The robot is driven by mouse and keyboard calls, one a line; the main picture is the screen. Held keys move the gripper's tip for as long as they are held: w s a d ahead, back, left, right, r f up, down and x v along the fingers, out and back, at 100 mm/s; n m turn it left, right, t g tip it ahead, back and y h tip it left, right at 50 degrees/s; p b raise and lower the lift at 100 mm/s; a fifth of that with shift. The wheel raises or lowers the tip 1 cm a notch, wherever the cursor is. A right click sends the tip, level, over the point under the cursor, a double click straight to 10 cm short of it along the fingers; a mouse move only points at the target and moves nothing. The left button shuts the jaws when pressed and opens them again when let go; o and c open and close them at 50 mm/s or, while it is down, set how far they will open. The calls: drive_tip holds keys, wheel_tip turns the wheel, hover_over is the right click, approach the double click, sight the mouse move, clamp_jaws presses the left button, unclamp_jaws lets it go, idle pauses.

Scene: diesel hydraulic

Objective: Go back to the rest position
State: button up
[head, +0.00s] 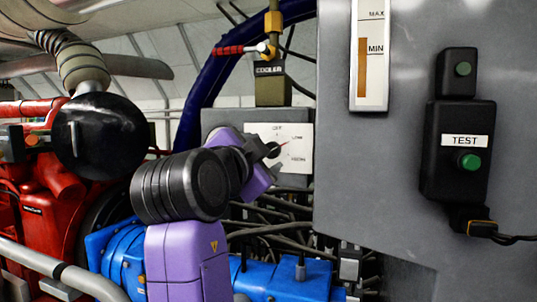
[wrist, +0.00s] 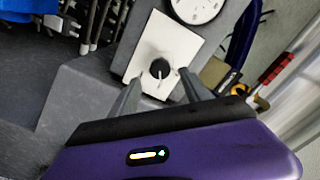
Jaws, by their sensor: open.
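My gripper (head: 262,168) is at the grey control box in the middle of the head view, in front of its white dial plate (head: 296,136). The black knob (wrist: 160,69) on the white plate (wrist: 178,42) shows in the gap between the fingers. I cannot tell how far the fingertips are from the plate.
A large grey panel (head: 408,215) with a black TEST button box (head: 457,170) and a level gauge (head: 369,55) fills the right. Behind are a COOLER valve (head: 270,80), a blue hose (head: 205,85), red machinery (head: 60,190) and cables. A round gauge (wrist: 197,8) is above the plate.

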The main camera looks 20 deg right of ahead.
drive_tip(key=shift+s+a, duration=0.35)
drive_tip(key=shift+s, duration=0.1)
